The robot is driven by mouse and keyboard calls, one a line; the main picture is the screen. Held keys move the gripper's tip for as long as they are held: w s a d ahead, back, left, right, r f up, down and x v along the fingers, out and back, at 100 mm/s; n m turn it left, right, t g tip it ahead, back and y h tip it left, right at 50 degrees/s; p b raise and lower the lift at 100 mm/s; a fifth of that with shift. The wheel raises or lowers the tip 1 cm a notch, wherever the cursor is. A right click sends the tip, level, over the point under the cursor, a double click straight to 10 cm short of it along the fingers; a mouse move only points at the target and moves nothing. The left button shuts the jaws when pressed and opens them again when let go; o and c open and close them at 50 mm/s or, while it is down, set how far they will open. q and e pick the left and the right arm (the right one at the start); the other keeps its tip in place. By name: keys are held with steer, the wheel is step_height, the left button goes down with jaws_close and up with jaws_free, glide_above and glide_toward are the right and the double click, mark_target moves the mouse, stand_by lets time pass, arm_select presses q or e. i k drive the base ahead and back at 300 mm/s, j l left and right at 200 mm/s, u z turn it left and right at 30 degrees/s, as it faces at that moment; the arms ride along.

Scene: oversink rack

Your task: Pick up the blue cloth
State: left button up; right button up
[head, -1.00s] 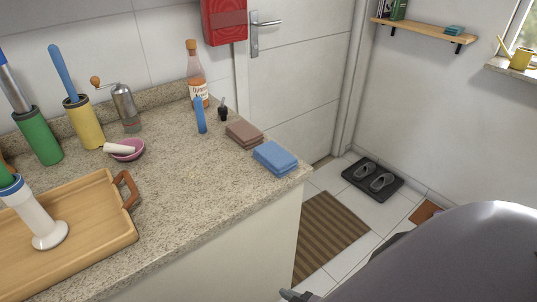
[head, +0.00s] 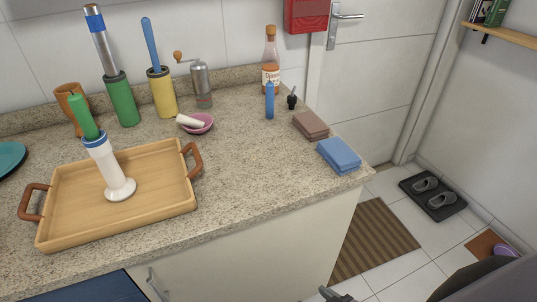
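The blue cloth (head: 339,155) is a folded, layered square lying on the granite counter (head: 240,200) near its right front corner. Nothing touches it from above. A small dark part (head: 336,295) at the bottom edge, in front of the floor, looks like the tip of my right gripper. It is well below and apart from the cloth, and its fingers cannot be made out. My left gripper is out of view.
A folded brown cloth (head: 310,125) lies just behind the blue one. A blue bottle (head: 269,101), a dark stoppered item (head: 292,98) and a sauce bottle (head: 270,65) stand further back. A wooden tray (head: 60,230) fills the left. The counter between is clear.

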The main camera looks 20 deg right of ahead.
mark_target(338, 154)
steer(key=l+u, duration=0.15)
steer(key=u, duration=0.3)
steer(key=l+u, duration=0.1)
steer(key=u, duration=0.35)
steer(key=l+u, duration=0.15)
steer(key=u, duration=0.3)
steer(key=k+l+u, duration=0.4)
steer(key=l+u, duration=0.15)
steer(key=k+l+u, duration=0.35)
steer(key=k+l, duration=0.15)
steer(key=k+l+u, duration=0.1)
steer(key=k+l, duration=0.85)
steer(key=i+l, duration=0.1)
steer(key=i, duration=0.15)
